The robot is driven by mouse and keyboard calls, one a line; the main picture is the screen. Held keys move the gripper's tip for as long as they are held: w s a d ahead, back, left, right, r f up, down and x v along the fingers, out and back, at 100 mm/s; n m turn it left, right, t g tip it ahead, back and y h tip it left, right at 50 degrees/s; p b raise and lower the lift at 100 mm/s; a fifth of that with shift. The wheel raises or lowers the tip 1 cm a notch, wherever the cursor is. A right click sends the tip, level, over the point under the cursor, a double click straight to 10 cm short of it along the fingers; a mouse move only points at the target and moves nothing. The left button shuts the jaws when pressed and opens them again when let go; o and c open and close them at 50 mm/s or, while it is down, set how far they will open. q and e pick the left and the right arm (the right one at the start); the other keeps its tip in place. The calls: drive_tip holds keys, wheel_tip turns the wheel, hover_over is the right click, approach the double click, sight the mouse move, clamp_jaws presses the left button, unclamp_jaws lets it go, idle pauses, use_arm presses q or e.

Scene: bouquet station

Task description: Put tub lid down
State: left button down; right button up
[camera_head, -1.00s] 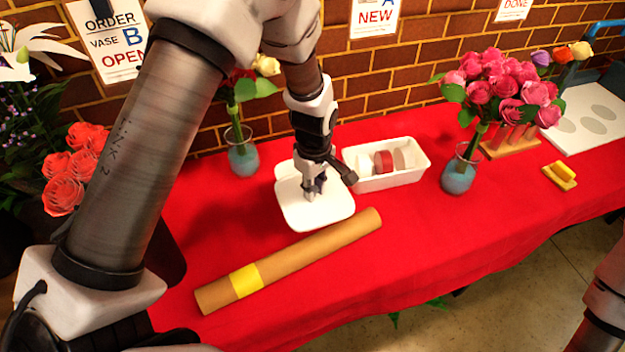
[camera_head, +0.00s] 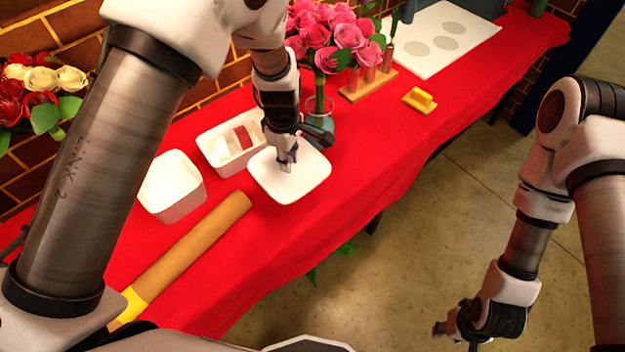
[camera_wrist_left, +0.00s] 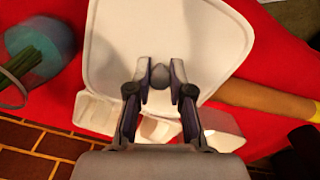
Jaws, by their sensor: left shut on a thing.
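The white tub lid (camera_head: 310,185) is a rounded square plate at the table's front edge, right of the divided tray. My left gripper (camera_head: 287,160) is shut on its small grey knob, which shows between the fingers in the left wrist view (camera_wrist_left: 159,76). The lid's underside is hidden, so I cannot tell whether it touches the cloth. The white tub (camera_head: 176,203) stands open at the left, apart from the lid. My right gripper (camera_head: 456,330) hangs low over the floor, far from the lid; its finger opening is unclear.
The white tray (camera_head: 222,168) with a red roll is left of the lid. A glass vase (camera_head: 322,130) of pink roses stands close behind it. A brown tube (camera_head: 190,245) lies in front of the tub. Red cloth near the yellow block (camera_head: 420,100) is free.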

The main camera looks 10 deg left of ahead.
sight(287, 175)
use_arm(q)
drive_tip(key=f, duration=0.2)
drive_tip(key=s+f+p, duration=0.1)
drive_tip(key=f, duration=0.1)
drive_tip(key=shift+s+a+f, duration=0.1)
drive_tip(key=shift+s+f, duration=0.05)
drive_tip(key=shift+f, duration=0.1)
drive_tip(key=f, duration=0.5)
drive_tip(key=shift+w+f+p, duration=0.25)
drive_tip(key=shift+f+p, duration=0.05)
drive_tip(key=shift+f, duration=0.35)
drive_tip(key=c, duration=1)
unclamp_jaws()
drive_tip(key=shift+c, duration=0.2)
use_arm(e)
drive_tip(key=shift+s+a+r, duration=0.2)
drive_tip(key=shift+s+r, duration=0.05)
drive_tip(key=shift+r, duration=0.45)
